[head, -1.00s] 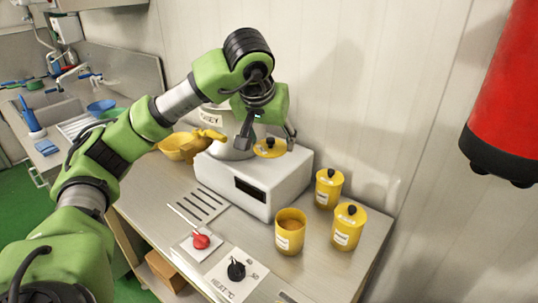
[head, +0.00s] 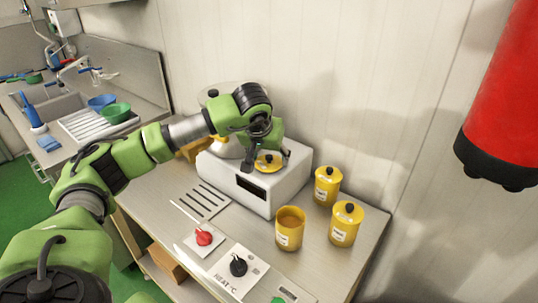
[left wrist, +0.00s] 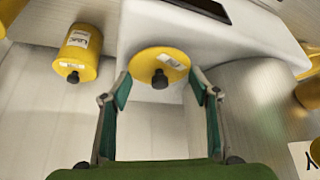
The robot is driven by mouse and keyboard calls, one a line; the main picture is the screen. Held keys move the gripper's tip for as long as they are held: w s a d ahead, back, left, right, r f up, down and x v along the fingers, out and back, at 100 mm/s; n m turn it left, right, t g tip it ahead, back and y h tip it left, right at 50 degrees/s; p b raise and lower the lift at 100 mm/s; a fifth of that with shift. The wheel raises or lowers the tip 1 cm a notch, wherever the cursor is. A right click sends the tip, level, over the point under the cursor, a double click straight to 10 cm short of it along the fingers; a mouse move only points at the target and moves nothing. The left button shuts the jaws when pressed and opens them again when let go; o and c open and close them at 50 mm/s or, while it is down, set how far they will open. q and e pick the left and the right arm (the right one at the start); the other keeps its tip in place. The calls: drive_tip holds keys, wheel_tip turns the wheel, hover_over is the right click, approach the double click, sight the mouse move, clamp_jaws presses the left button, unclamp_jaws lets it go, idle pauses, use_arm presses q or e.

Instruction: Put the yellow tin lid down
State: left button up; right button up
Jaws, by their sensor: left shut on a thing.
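The yellow tin lid (head: 268,163), a flat disc with a black knob, is between the fingers of my left gripper (head: 267,160). The gripper is shut on it, over the top of the white machine (head: 285,185). I cannot tell whether the lid touches the machine. In the left wrist view the lid (left wrist: 150,62) sits at the tips of the two fingers (left wrist: 160,88), near the white casing. An open yellow tin (head: 290,236) with brown contents stands on the steel table in front of the machine. My right gripper is not in view.
Two lidded yellow tins (head: 327,187) (head: 344,228) stand right of the machine. A red knob (head: 204,237) and a black knob (head: 238,266) are at the table front. A red cylinder (head: 500,100) hangs at right.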

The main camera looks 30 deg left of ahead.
use_arm(q)
drive_tip(key=shift+f, duration=0.2)
drive_tip(key=o, duration=0.9)
drive_tip(key=shift+r, duration=0.1)
drive_tip(key=shift+r, duration=0.2)
drive_tip(key=shift+s+d+r, duration=0.1)
drive_tip(key=shift+s+r, duration=0.05)
drive_tip(key=shift+r, duration=0.15)
drive_tip(key=b+v, duration=0.2)
drive_tip(key=v, duration=0.9)
drive_tip(key=shift+d+r, duration=0.1)
